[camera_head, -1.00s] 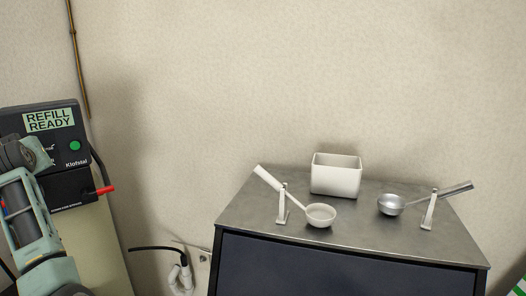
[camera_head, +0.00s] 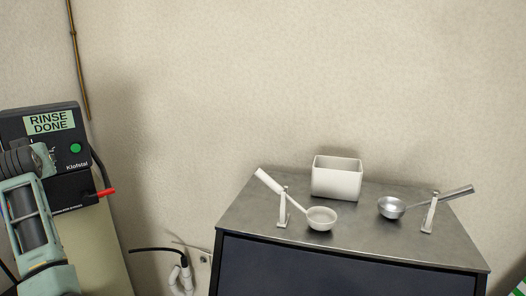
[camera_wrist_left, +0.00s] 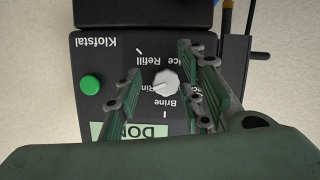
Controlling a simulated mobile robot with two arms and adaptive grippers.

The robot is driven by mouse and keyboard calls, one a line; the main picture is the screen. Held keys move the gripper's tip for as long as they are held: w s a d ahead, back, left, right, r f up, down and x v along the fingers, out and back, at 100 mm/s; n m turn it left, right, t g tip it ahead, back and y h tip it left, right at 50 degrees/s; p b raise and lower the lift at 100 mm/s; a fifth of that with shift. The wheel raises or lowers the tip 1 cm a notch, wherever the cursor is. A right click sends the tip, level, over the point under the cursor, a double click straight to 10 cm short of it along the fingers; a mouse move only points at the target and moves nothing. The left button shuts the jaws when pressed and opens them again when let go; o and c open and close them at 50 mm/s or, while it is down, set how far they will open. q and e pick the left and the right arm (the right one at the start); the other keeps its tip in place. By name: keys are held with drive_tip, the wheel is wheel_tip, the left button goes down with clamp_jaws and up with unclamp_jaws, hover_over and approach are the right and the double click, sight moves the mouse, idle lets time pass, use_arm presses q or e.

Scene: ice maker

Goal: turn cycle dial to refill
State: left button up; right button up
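The cycle dial (camera_wrist_left: 165,82) is a pale knob on the black control panel, upside down in the left wrist view. Its mark seems to point toward the "Rinse" label; the "Refill" label (camera_wrist_left: 144,59) is nearby. My left gripper (camera_wrist_left: 160,78) is open, with its green-padded fingers on either side of the dial; I cannot tell whether they touch it. In the head view, my left arm covers the dial on the control box (camera_head: 62,157). The display (camera_head: 49,121) there reads "RINSE DONE". My right gripper is not in view.
A green button (camera_head: 75,148) is on the panel, and a red-tipped lever (camera_head: 106,192) sticks out below. To the right, a metal-topped cabinet (camera_head: 390,244) holds a white bin (camera_head: 337,180) and two scoops on stands. The wall between is clear.

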use_arm(q)
drive_tip(key=s+d+b, duration=0.1)
drive_tip(key=s+d, duration=0.2)
drive_tip(key=s, duration=0.1)
drive_tip(key=shift+s+d+r, duration=0.2)
drive_tip(key=shift+s+d, duration=0.2)
